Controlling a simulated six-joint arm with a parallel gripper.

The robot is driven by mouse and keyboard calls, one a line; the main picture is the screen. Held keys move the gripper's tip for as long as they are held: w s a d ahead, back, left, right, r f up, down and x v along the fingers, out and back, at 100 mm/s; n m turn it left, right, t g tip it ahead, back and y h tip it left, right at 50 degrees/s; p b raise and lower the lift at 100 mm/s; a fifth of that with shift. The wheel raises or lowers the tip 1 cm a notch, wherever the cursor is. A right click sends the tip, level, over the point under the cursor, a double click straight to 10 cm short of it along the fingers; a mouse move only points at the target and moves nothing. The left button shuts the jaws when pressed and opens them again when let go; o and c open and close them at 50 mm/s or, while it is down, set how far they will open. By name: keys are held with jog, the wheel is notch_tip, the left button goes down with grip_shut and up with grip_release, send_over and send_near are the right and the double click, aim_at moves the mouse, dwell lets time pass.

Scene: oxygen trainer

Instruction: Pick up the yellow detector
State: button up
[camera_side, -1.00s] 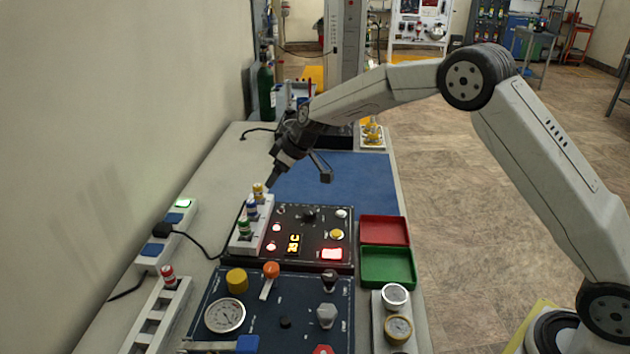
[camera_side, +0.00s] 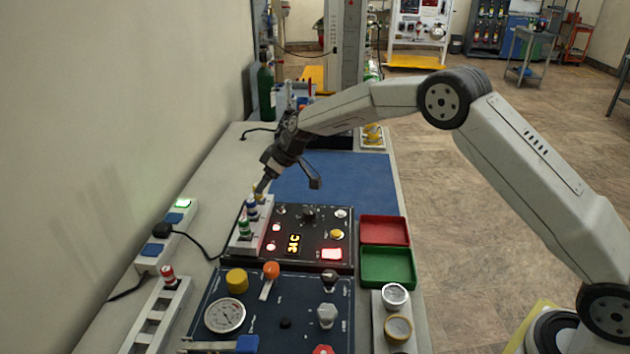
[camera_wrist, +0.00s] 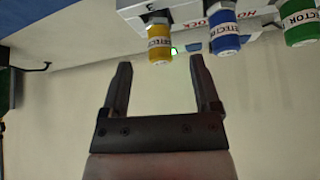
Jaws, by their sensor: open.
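The yellow detector (camera_wrist: 159,45) stands in a white rack (camera_wrist: 185,10), with a white label around its middle. In the side view the yellow detector (camera_side: 258,190) is at the rack's far end, partly hidden by my gripper. My gripper (camera_wrist: 158,68) is open, its two fingers pointing at the yellow detector. In the wrist view the detector's end appears between the fingertips, and nothing is held. In the side view my gripper (camera_side: 262,185) is at the top of the detector; I cannot tell whether they touch.
A blue detector (camera_wrist: 224,33) and a green detector (camera_wrist: 300,25) stand beside the yellow one in the same rack. A control panel (camera_side: 315,230) adjoins the rack. Red (camera_side: 384,243) and green (camera_side: 413,270) trays lie to the right. The blue mat (camera_side: 350,178) is clear.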

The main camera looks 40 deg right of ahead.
aim_at(259, 197)
jog(key=shift+f, duration=0.1)
jog(key=shift+x, duration=2.5)
jog(key=shift+w, duration=0.1)
jog(key=shift+c, duration=0.2)
grip_shut()
